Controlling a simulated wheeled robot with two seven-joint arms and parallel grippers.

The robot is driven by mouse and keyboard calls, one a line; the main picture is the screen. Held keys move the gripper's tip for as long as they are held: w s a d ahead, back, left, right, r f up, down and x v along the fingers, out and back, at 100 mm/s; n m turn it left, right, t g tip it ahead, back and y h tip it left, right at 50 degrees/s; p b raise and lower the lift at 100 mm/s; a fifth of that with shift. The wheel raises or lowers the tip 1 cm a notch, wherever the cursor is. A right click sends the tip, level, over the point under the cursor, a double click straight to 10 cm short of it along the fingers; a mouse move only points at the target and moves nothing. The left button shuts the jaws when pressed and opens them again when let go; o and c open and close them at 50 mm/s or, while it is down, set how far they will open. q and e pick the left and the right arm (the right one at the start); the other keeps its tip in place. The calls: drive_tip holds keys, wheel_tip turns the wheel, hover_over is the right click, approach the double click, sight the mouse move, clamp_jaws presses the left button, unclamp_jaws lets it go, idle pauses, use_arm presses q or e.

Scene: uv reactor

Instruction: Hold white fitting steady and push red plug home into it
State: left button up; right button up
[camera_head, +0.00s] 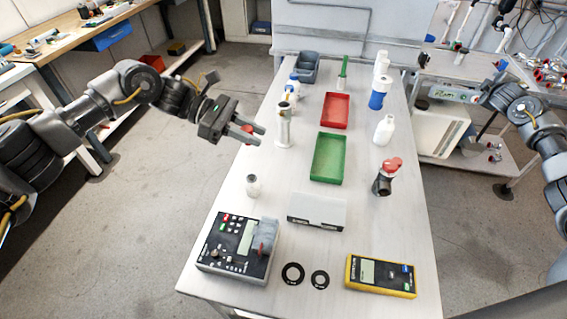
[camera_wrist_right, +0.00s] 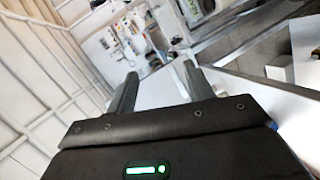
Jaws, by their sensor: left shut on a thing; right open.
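My left gripper (camera_head: 254,134) is shut on a small red piece, seemingly the red plug (camera_head: 247,128), over the table's left edge. The fingers partly hide the plug. A tall white piece, seemingly the white fitting (camera_head: 284,131), stands upright on the table just right of the left fingertips. The plug and the fitting look apart. My right gripper (camera_wrist_right: 160,76) is open and empty in the right wrist view, off to the right of the table. No plug or fitting can be made out between its fingers.
The table (camera_head: 365,235) holds a green tray (camera_head: 328,158), a red tray (camera_head: 335,110), a black fitting with red top (camera_head: 386,177), a white bottle (camera_head: 385,130), a small bottle (camera_head: 253,186), a control box (camera_head: 238,247) and a yellow meter (camera_head: 381,276). Bare tabletop lies around the trays.

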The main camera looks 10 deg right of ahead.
drive_tip(key=s+d+r+m+t+h, duration=0.1)
drive_tip(key=d+r, duration=0.1)
drive_tip(key=r, duration=0.8)
drive_tip(key=s+d+r+t+h, duration=0.1)
drive_tip(key=d+r, duration=0.1)
drive_tip(key=r, duration=0.9)
drive_tip(key=w+a+f+n+t+y, duration=0.1)
drive_tip(key=w+a+f+n+y, duration=0.3)
drive_tip(key=a, duration=0.4)
drive_tip(key=w+a+f+n+t+y, duration=0.1)
drive_tip(key=w+a+f+n+y, duration=0.2)
drive_tip(key=a+n, duration=0.4)
drive_tip(key=w+a+f+n+y, duration=0.3)
drive_tip(key=w+a+n, duration=0.2)
drive_tip(key=a, duration=0.3)
drive_tip(key=a+f+n+g+y, duration=0.1)
drive_tip(key=a+f+n+y, duration=0.35)
drive_tip(key=a, duration=0.55)
drive_tip(key=a+f+n+g+y, duration=0.2)
drive_tip(key=a+f+n+y, duration=0.15)
drive_tip(key=a+n, duration=0.4)
drive_tip(key=n+g+y, duration=0.6)
drive_tip(key=n+g, duration=0.8)
drive_tip(key=n, duration=0.6)
approach(247, 182)
drive_tip(key=shift+w+d, duration=0.75)
drive_tip(key=shift+s+a+f, duration=0.15)
drive_tip(key=shift+s+a, duration=0.05)
drive_tip(key=shift+s, duration=0.2)
drive_tip(key=x, duration=1.2)
